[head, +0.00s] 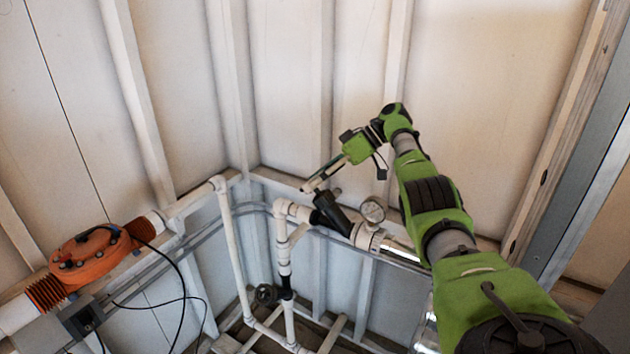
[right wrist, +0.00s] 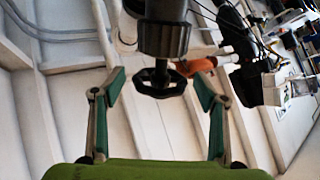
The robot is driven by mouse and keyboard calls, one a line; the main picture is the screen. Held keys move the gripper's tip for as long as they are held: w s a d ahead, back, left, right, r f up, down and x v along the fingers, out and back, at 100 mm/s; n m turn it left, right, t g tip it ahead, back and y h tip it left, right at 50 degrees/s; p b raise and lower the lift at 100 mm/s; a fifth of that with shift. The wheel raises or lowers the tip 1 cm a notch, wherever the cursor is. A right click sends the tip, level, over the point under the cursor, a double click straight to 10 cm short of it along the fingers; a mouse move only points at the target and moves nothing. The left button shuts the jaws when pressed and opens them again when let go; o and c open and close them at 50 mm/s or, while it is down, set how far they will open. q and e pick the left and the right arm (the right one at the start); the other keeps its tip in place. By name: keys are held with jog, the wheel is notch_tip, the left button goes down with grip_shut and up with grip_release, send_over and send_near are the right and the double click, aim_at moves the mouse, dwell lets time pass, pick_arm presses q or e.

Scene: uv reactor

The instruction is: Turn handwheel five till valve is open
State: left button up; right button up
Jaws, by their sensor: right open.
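A small black handwheel (right wrist: 160,91) shows in the right wrist view, on the end of a black valve body (right wrist: 162,38). My right gripper (right wrist: 159,82) is open, with one finger on each side of the handwheel and a gap on both sides. In the head view my right gripper (head: 311,186) is at the upper end of a black angled fitting (head: 331,212) on the white pipe. The wheel there is hidden or too small to make out. Another dark handwheel (head: 265,294) sits lower on a vertical pipe. No wheel number is readable. My left gripper is not in view.
A round gauge (head: 373,211) stands on the pipe right of the black fitting. An orange unit (head: 91,252) with black cables is at the left. White pipes (head: 233,240) run along the corner walls. The upper wall area is clear.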

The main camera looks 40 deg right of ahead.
jog(key=shift+r, duration=0.1)
notch_tip(320, 180, up, 10)
jog(key=shift+f, duration=0.1)
dwell(0.3)
jog(key=shift+w, duration=0.1)
